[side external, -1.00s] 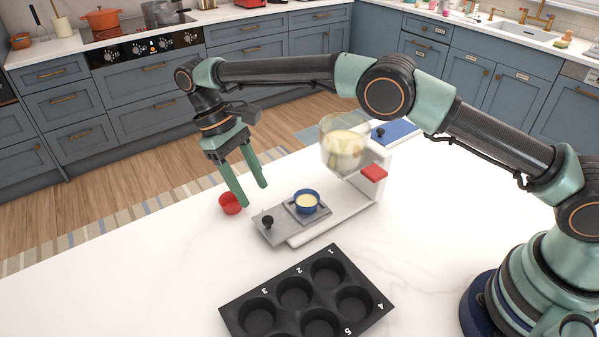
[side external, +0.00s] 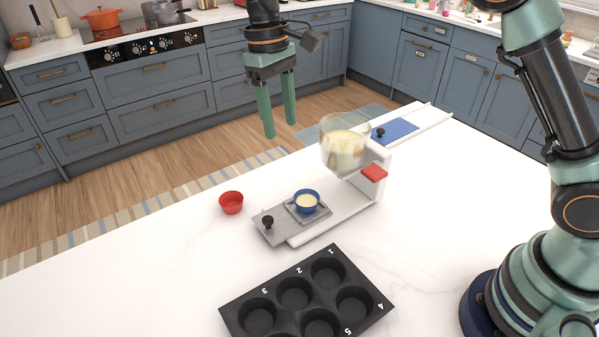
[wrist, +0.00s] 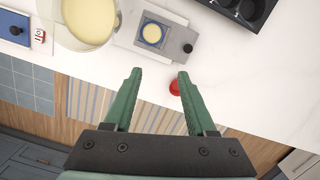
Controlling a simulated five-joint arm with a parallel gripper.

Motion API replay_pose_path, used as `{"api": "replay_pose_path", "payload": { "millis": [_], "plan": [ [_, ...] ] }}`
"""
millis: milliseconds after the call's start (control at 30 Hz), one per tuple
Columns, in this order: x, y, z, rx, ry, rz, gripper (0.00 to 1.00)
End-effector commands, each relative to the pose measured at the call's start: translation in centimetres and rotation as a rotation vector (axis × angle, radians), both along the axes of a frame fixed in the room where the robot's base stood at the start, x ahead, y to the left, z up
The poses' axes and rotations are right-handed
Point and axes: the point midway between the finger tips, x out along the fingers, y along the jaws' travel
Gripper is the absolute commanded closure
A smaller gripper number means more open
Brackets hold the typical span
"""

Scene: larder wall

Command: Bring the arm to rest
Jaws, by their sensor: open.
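My gripper (side external: 282,134) is open and empty, with its two green fingers pointing down, raised in the air past the far edge of the counter in the side view. In the wrist view my gripper (wrist: 157,77) shows its fingers spread, with nothing between them. The red cup (side external: 231,203) stands on the counter, below and to the left of my gripper in the side view. In the wrist view the red cup (wrist: 175,87) is partly hidden by the right finger.
A dispenser with a clear bowl (side external: 344,150) of pale batter stands on the counter. A blue cup (side external: 306,201) of batter sits on its grey slide (side external: 268,238). A black muffin tin (side external: 308,300) with empty wells lies in front. A blue pad (side external: 395,131) lies behind.

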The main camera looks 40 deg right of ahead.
Motion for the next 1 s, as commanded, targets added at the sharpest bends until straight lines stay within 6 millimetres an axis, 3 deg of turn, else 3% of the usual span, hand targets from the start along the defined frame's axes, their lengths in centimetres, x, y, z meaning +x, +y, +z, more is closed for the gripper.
{"api": "replay_pose_path", "payload": {
  "millis": [33,200,500,733,1000],
  "plan": [
    [-0.5,-1.2,1.3,0.011,-0.031,-0.017,0.43],
    [-2.4,-4.5,4.1,0.042,-0.129,-0.061,0.43],
    [-7.5,-9.9,6.7,0.079,-0.305,-0.140,0.43],
    [-12.0,-13.3,6.4,0.092,-0.443,-0.197,0.43],
    [-15.9,-15.8,4.3,0.094,-0.575,-0.251,0.43]
  ]
}}
